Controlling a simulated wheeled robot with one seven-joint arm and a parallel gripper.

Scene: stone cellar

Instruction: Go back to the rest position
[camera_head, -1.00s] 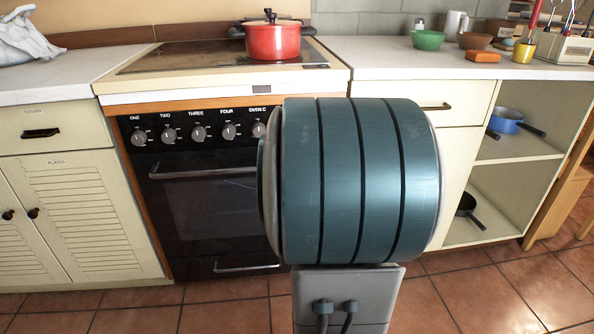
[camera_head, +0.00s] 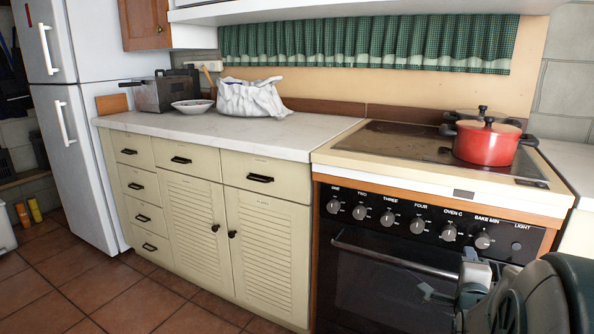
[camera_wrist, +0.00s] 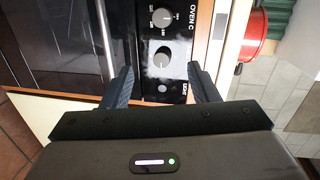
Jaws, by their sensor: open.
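My gripper (camera_wrist: 162,82) is open in the wrist view, its two dark fingers apart with nothing held between them. The oven's knob panel lies beyond the fingertips, and a control knob (camera_wrist: 163,64) shows in the gap between them. I cannot tell the exact distance, but no finger visibly touches the knob. In the head view, part of my arm fills the lower right corner in front of the oven (camera_head: 385,290); the fingertips cannot be made out there.
A red pot (camera_head: 486,146) stands on the stove top (camera_head: 395,140); another pot is partly hidden behind it. A white bag (camera_head: 250,98), a bowl (camera_head: 192,106) and a grey appliance (camera_head: 166,92) stand on the left counter (camera_head: 140,119). The tiled floor (camera_head: 100,295) at lower left is clear.

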